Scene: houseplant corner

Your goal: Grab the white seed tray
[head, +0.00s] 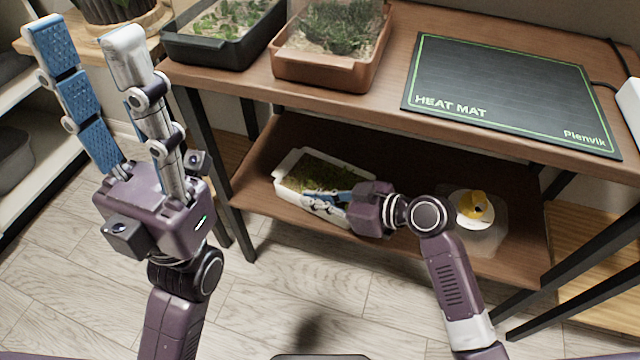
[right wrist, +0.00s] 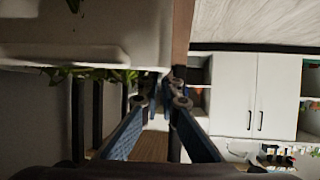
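The white seed tray (head: 282,187) is on the lower shelf, with green seedlings and soil inside. My right gripper (head: 318,203) reaches in from the right, its fingers at the tray's near side and hiding part of it. In the right wrist view the tray (right wrist: 95,50) fills the upper left, with leaves below its pale wall. The right fingers (right wrist: 163,82) converge there with their tips close together; whether they hold the rim is unclear. My left gripper (head: 85,42) is raised at the left, fingers spread and empty.
The upper shelf holds a black planter (head: 225,52), a terracotta-coloured planter (head: 330,72) and a heat mat (head: 510,90). A yellow object (head: 474,204) sits right of my right wrist on the lower shelf. The upper shelf overhangs the tray, and a dark table leg (head: 232,190) stands left.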

